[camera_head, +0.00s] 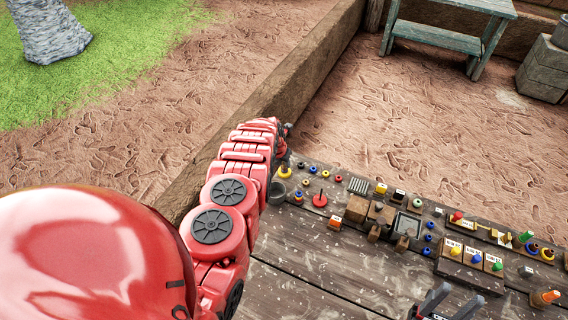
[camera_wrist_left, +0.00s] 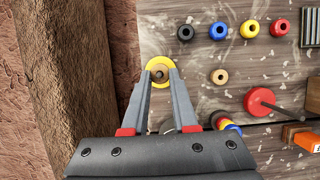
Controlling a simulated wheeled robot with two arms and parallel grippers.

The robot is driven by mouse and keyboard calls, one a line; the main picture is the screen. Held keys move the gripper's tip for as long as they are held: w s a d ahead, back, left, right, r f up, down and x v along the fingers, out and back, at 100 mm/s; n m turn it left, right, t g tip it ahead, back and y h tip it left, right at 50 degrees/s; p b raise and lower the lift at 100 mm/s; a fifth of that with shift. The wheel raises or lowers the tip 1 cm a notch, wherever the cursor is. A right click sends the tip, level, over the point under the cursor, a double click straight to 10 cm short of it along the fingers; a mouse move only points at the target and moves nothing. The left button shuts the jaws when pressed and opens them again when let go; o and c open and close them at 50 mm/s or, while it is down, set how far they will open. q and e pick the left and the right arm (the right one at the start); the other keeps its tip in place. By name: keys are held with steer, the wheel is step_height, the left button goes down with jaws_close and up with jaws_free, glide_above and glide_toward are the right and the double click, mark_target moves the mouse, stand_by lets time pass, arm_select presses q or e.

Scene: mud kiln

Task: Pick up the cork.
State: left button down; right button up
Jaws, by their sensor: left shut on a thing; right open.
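A small brown round thing, which looks like the cork (camera_wrist_left: 160,75), sits between the fingertips of my left gripper (camera_wrist_left: 160,72) in the left wrist view. The fingers are shut on it. A yellow ring (camera_wrist_left: 158,58) shows around it and below; whether the cork is clear of the ring cannot be told. In the head view my left arm reaches to the far left end of the table, and the yellow ring (camera_head: 284,174) lies by its end. The cork is hidden there. My right gripper (camera_head: 463,293) is open and empty at the bottom of the head view.
The wooden table (camera_head: 300,255) has a bare front left part. Coloured rings, a red disc with a peg (camera_head: 320,199), an orange block (camera_head: 335,222) and wooden blocks crowd its back. A wooden beam (camera_wrist_left: 62,70) runs left of the table.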

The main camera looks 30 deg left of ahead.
arm_select(q)
step_height(320, 180, up, 8)
steer(key=r+p, duration=0.1)
steer(key=p, duration=0.3)
step_height(320, 180, up, 11)
steer(key=p, duration=0.9)
glide_above(284, 165)
step_height(284, 165, up, 8)
steer(key=shift+a+p, duration=0.15)
steer(key=shift+p, duration=0.2)
steer(key=c, duration=1.4)
jaws_free()
jaws_close()
steer(key=shift+r, duration=0.25)
